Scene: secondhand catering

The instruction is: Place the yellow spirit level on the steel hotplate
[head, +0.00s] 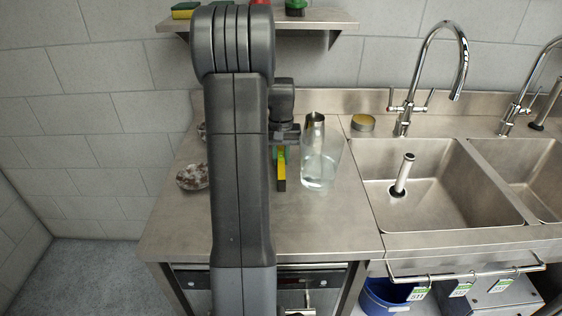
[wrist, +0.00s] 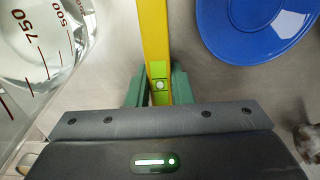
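The yellow spirit level (head: 281,172) has a black end and is at the middle of the steel counter, just right of my arm. In the wrist view the spirit level (wrist: 155,35) runs away from me between the green fingers of my gripper (wrist: 160,88). The fingers appear closed against both its sides. In the head view my gripper (head: 279,148) is at the level's far part, and my arm hides some of it. I cannot tell whether the level touches the counter. I cannot make out a steel hotplate in either view.
A clear measuring jug (head: 318,168) stands close right of the level; a blue plate (wrist: 255,25) shows opposite it in the wrist view. A mottled dish (head: 192,177) is at left. Sinks (head: 430,190) with tall taps are at right. A shelf (head: 325,19) hangs behind. The front counter is clear.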

